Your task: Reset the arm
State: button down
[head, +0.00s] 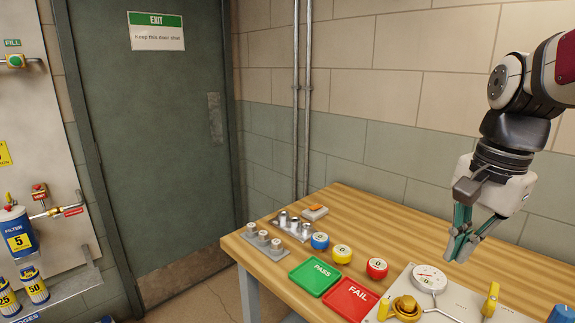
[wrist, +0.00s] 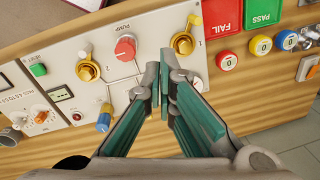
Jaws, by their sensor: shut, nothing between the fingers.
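My gripper (head: 459,247) hangs from my raised arm at the right of the head view, pointing down above the wooden bench (head: 424,228). In the wrist view its teal fingers (wrist: 164,80) are brought together at the tips, with nothing between them. The gripper is apart from the things on the bench. A white panel (wrist: 148,38) lies below the fingers in the wrist view, with a red pump knob (wrist: 125,47) and brass fittings (wrist: 183,43) on it. The fingers hide part of this panel.
A green PASS tray (head: 315,275) and a red FAIL tray (head: 349,299) lie on the bench. Blue (head: 320,241), yellow (head: 342,254) and red (head: 377,268) round gauges stand behind them. A closed door (head: 150,140) is at the left. The bench's back right is clear.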

jog(key=s+a+n+t+p, duration=0.1)
jog(key=s+a+n, duration=0.2)
jog(key=s+n, duration=0.3)
jog(key=s+a+n+t+p, duration=0.1)
jog(key=s+a+n, duration=0.3)
jog(key=s, duration=0.5)
jog(key=shift+f+n+t+h, duration=0.3)
jog(key=shift+f+n+t, duration=0.25)
jog(key=shift+n, duration=0.45)
jog(key=shift+r, duration=0.15)
